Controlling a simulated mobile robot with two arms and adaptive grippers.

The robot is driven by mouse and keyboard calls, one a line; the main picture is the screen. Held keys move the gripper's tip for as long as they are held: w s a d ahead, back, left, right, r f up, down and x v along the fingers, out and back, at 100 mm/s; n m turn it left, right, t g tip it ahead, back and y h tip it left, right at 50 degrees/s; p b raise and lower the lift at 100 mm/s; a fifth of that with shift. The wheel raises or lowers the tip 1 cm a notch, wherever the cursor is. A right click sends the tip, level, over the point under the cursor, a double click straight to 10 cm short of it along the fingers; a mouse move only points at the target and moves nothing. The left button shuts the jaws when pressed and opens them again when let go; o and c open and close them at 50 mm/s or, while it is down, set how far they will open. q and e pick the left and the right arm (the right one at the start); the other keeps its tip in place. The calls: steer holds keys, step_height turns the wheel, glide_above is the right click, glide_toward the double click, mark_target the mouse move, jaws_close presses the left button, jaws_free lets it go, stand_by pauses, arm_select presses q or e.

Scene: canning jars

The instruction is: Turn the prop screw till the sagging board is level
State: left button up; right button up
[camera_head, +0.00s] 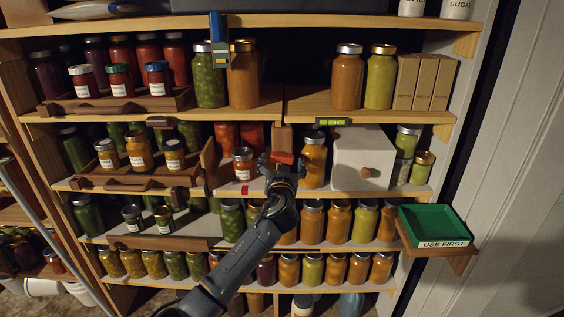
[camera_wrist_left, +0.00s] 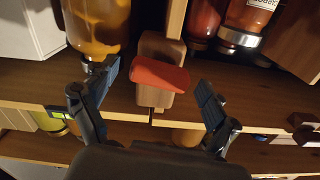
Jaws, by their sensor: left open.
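The red prop screw handle (camera_head: 283,157) sits at the foot of a wooden post (camera_head: 282,136) below the gap between two shelf boards. It also shows in the left wrist view (camera_wrist_left: 160,75). My left gripper (camera_head: 281,163) is at the handle. In the left wrist view the open fingers (camera_wrist_left: 157,82) stand on either side of the handle with gaps, and I see no contact. The right-hand board (camera_head: 400,115) carries jars and tan boxes. A spirit level with a green vial (camera_head: 331,121) is on its front edge; its bubble is too small to read.
An orange jar (camera_head: 314,160) stands close right of the post, with a white box (camera_head: 360,158) beyond it. A small red jar (camera_head: 242,163) stands to the left. A green tray (camera_head: 436,225) sits on a side ledge at right.

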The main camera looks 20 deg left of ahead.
arm_select(q)
steer(key=c, duration=1.2)
steer(key=shift+o, duration=0.2)
